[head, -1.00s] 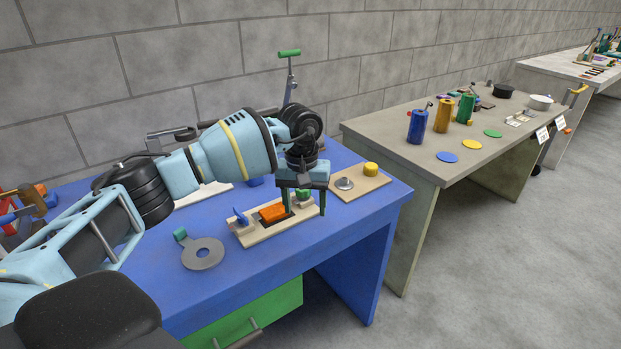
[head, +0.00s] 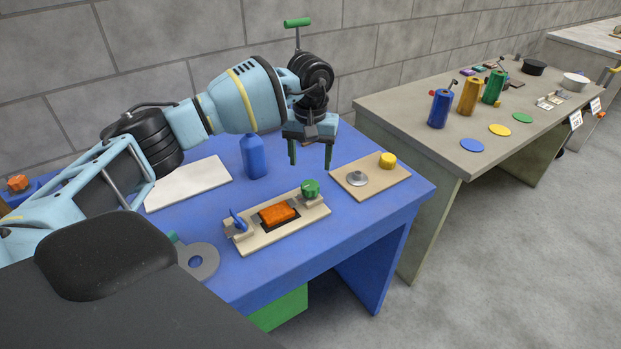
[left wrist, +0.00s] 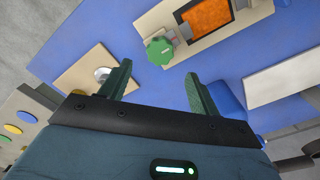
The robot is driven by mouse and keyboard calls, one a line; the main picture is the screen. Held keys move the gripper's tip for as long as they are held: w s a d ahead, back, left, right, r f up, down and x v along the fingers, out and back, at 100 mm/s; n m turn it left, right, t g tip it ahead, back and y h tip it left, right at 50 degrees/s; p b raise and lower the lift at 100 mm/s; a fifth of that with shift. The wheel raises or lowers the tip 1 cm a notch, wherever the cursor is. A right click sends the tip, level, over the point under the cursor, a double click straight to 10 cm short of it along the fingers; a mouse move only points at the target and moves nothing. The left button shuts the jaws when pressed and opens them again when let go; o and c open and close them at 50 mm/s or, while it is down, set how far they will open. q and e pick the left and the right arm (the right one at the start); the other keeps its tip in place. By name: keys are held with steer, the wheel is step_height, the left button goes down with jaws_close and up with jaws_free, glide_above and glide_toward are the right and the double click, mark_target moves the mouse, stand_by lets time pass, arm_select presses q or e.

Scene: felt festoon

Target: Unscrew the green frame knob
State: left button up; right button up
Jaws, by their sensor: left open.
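The green knob (head: 310,189) sits at the right end of a beige wooden frame (head: 262,241) on the blue table. It also shows in the left wrist view (left wrist: 160,51), beside a grey block. An orange block (head: 278,213) lies in the frame's dark recess, and a blue lever (head: 238,220) stands at its left end. My left gripper (head: 310,156) is open and empty, its fingers pointing down above and behind the knob. In the left wrist view the knob shows beyond the fingertips (left wrist: 158,73), apart from them. How far the knob is screwed in cannot be told. My right gripper is out of view.
A board (head: 369,192) with a grey disc (head: 357,178) and a yellow knob (head: 387,160) lies right of the frame. A blue bottle (head: 254,157) and white plate (head: 190,183) are behind. A grey ring (head: 199,262) lies left. A second table (head: 400,113) stands right.

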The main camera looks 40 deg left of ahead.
mark_target(310, 185)
arm_select(q)
steer(key=shift+f, duration=3.95)
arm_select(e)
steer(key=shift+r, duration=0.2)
arm_select(q)
steer(key=c, duration=1)
steer(key=shift+o, duration=0.2)
